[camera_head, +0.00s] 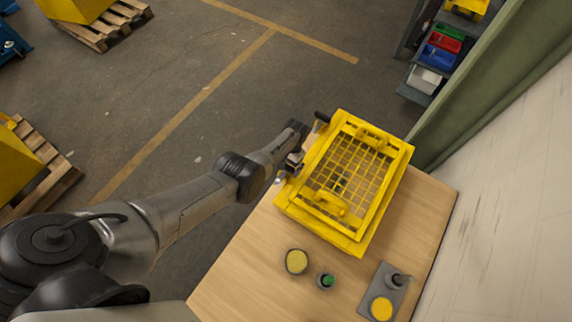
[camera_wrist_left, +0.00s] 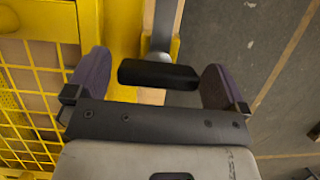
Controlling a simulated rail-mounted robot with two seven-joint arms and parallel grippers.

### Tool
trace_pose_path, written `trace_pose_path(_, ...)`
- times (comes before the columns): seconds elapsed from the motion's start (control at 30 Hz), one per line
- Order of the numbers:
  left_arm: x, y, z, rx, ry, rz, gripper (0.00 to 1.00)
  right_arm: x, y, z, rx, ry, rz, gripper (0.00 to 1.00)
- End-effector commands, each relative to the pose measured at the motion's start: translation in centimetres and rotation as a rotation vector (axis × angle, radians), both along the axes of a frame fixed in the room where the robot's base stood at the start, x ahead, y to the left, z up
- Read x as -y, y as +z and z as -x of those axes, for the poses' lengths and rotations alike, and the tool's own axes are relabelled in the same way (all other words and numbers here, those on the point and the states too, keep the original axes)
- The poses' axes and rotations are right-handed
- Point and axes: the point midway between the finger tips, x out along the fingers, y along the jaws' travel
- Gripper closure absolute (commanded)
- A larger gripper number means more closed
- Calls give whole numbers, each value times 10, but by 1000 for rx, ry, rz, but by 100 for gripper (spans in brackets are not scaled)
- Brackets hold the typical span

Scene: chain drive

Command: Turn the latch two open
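A yellow guard box (camera_head: 384,205) with a mesh lid (camera_head: 345,170) stands on the wooden table. A latch with a black handle (camera_head: 322,117) sticks out at its far left corner. My left gripper (camera_head: 291,166) is at the box's left side. In the left wrist view its two fingers (camera_wrist_left: 158,84) are open and wide apart. Another black latch handle (camera_wrist_left: 158,73) on a metal lever (camera_wrist_left: 164,28) lies between them, with visible gaps on both sides. Which latch is number two cannot be told. My right gripper is not in view.
On the table (camera_head: 240,290) in front of the box are a round yellow-topped part (camera_head: 297,261), a small green-topped part (camera_head: 326,281) and a grey plate (camera_head: 396,281) with a yellow disc. A wall is at the right. A rack of bins (camera_head: 440,55) stands behind.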

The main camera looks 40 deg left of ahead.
Motion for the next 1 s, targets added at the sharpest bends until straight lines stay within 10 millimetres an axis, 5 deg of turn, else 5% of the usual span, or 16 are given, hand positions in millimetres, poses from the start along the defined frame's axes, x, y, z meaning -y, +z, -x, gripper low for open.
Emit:
trace_pose_path(0.37,0,12,-5,3,1,0,0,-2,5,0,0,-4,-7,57)
trace_pose_path(1.0,-6,112,-46,2,1,-1,0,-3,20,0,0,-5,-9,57)
